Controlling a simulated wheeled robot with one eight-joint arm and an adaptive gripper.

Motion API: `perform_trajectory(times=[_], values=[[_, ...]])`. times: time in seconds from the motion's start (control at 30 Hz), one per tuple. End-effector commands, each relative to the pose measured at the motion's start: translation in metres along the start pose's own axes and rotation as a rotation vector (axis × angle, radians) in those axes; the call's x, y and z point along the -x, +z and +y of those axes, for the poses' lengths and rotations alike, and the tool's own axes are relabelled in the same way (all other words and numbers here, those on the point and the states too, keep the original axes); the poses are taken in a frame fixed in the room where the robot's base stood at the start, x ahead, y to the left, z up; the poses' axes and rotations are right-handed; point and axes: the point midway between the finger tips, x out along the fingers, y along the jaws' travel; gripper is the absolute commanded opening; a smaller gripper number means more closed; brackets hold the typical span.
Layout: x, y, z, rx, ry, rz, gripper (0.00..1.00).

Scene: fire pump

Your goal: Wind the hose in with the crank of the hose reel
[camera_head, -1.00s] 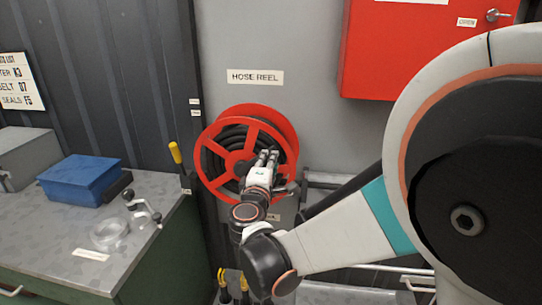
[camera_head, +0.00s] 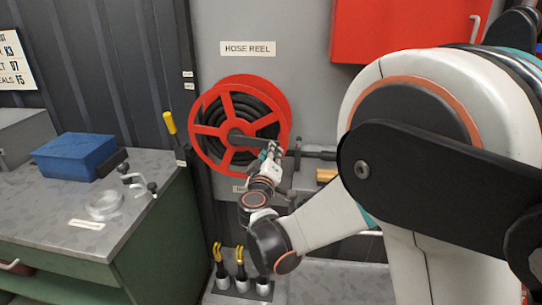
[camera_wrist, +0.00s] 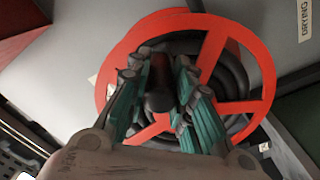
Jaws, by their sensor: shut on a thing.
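The red hose reel (camera_head: 200,134) is mounted on the grey wall under the HOSE REEL label, with black hose (camera_head: 262,107) coiled inside it. Its dark crank arm (camera_head: 246,140) points from the hub to the right. My gripper (camera_head: 271,150) is at the outer end of the crank, in front of the reel's lower right. In the wrist view, my gripper (camera_wrist: 160,90) is shut on the dark crank handle (camera_wrist: 158,97), which sits between the teal-sided fingers. The red reel rim (camera_wrist: 266,70) shows behind them. The fingers partly hide the handle in the head view.
A workbench (camera_head: 50,210) at the left carries a blue box (camera_head: 75,157) and a small clear dish (camera_head: 104,205). A red cabinet (camera_head: 400,30) hangs at the upper right. Yellow-handled tools (camera_head: 240,265) stand below the reel. Pipework lies right of the reel.

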Motion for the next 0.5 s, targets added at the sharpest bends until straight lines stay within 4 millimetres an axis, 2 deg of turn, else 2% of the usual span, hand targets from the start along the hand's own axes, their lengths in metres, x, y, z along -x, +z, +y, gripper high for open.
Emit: perform_trajectory(times=[0.13,0.5], values=[[0.0000,0.0057,-0.0061,0.009,0.000,-0.002,0.00],[-0.0003,0.0066,-0.0078,0.011,-0.001,-0.002,0.00]])
